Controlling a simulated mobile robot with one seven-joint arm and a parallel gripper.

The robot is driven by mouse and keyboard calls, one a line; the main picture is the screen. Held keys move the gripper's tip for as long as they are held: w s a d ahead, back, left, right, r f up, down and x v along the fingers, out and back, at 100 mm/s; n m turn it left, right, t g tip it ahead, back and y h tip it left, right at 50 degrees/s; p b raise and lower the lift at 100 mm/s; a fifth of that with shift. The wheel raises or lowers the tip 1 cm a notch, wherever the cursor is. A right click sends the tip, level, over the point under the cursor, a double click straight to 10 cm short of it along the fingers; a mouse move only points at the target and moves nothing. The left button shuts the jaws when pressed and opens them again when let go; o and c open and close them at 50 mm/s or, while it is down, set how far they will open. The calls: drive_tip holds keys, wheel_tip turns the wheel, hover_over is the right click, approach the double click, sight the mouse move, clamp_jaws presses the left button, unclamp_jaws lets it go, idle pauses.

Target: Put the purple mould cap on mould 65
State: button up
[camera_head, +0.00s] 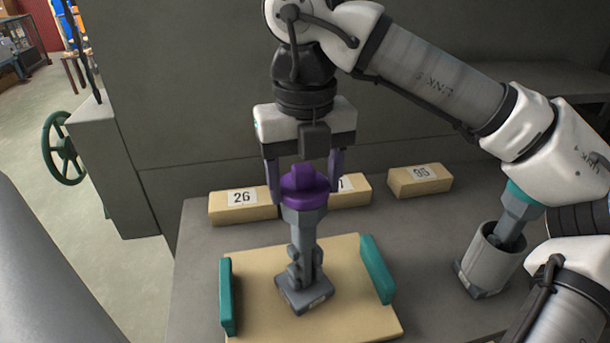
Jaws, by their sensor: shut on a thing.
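The purple mould cap (304,187) is between the fingers of my gripper (305,181), which is shut on it. It has a round flange and a raised knob on top. Directly below it, a grey mould (305,256) stands upright on a square base on the wooden board. The cap's underside appears to meet the mould's top, but I cannot tell whether it is seated. A small label on the mould's base is too small to read, so I cannot confirm that it is 65.
The wooden board (255,318) has teal side rails (227,297). Behind it stand wooden blocks labelled 26 (242,210), one partly hidden (353,190), and one with an uncertain number (420,181). A grey cup (488,264) holding a teal-topped tool (516,214) stands right.

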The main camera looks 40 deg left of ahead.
sight(305, 170)
drive_tip(key=shift+f, duration=0.2)
drive_tip(key=o, duration=0.7)
drive_tip(key=shift+r+p, duration=2)
drive_tip(key=shift+r, duration=3.55)
drive_tip(key=shift+f, duration=0.1)
